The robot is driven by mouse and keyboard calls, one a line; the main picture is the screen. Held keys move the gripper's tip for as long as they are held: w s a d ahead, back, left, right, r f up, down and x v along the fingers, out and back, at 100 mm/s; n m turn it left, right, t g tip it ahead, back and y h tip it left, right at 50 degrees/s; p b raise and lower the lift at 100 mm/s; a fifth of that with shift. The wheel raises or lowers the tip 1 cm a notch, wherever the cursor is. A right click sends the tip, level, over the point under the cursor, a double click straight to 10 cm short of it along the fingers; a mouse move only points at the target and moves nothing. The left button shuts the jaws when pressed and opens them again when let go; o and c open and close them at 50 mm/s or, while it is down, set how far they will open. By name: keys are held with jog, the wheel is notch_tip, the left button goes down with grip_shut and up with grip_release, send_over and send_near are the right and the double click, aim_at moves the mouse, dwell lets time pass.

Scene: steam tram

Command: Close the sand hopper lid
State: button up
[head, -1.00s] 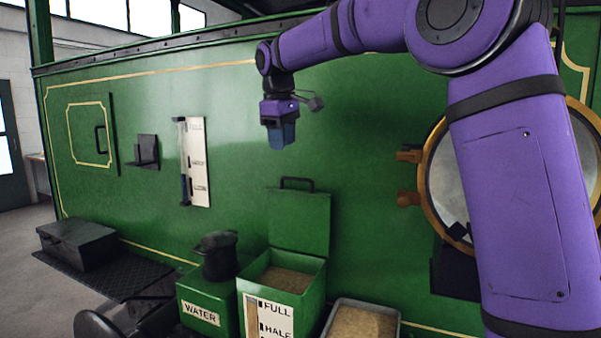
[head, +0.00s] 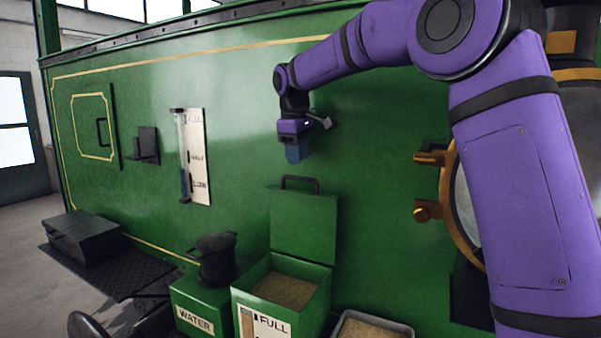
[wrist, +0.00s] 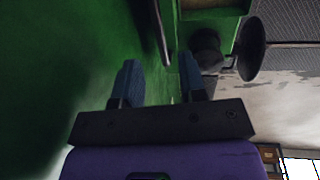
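The sand hopper (head: 314,303) is a green box with sand inside, below my gripper in the head view. Its green lid (head: 303,228) stands open, upright against the tram's side, with a dark handle (head: 300,179) on its top edge. My gripper (head: 296,158) hangs just above the handle, apart from it, its fingers pointing down. In the wrist view its two blue fingers (wrist: 160,85) are spread with nothing between them. A dark bar, probably the lid handle, lies beyond the fingers.
A green water box (head: 190,292) with a black can (head: 215,258) on it stands left of the hopper. A sand tray (head: 372,328) is at its right. A round brass-rimmed window (head: 450,205) and its knobs are farther right.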

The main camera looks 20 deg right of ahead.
jog(key=shift+w+d+f, duration=0.15)
jog(key=shift+f, duration=1.15)
jog(key=shift+w+d+f, duration=0.15)
jog(key=shift+f, duration=1.15)
jog(key=shift+c, duration=0.5)
grip_shut()
